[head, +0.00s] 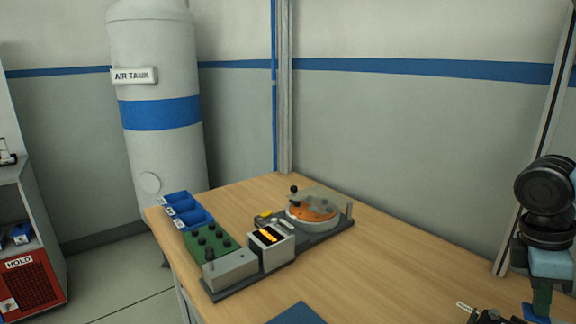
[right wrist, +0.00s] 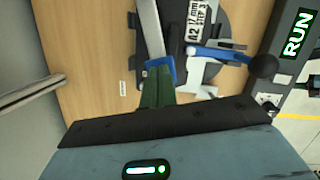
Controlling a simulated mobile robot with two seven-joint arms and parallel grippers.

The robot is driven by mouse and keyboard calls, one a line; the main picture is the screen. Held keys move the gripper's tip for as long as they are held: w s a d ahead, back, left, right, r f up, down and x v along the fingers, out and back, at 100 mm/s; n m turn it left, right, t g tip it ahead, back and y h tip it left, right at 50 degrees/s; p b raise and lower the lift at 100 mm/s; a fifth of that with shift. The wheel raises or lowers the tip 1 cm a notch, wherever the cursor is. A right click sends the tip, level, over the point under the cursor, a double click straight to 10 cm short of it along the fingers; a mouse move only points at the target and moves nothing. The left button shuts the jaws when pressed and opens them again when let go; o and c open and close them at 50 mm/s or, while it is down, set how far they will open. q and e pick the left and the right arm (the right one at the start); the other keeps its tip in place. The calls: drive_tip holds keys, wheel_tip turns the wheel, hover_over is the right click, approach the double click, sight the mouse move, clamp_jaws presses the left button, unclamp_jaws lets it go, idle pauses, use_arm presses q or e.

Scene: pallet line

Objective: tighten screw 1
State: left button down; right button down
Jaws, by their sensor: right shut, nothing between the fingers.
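My right gripper (head: 541,303) is at the lower right edge of the head view, apart from the fixtures in the middle of the table. In the right wrist view its green, blue-tipped fingers (right wrist: 159,80) are together with nothing seen between them. Below them there is a dark station with a label reading A2 17 mm STEP 3 (right wrist: 197,22) and a blue-handled lever (right wrist: 220,54) with a black knob. In the head view a round fixture with an orange disc (head: 312,213) stands on a dark base. I cannot make out which part is screw 1. My left gripper is not in view.
Left of the disc fixture are a box with a yellow-lit display (head: 268,236), a green board with black knobs (head: 200,243) and blue bins (head: 185,213). A RUN sign (right wrist: 297,34) shows in the wrist view. The wooden table (head: 370,262) is clear at its right middle.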

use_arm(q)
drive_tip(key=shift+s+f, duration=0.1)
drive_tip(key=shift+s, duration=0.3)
use_arm(e)
drive_tip(key=shift+f, duration=0.35)
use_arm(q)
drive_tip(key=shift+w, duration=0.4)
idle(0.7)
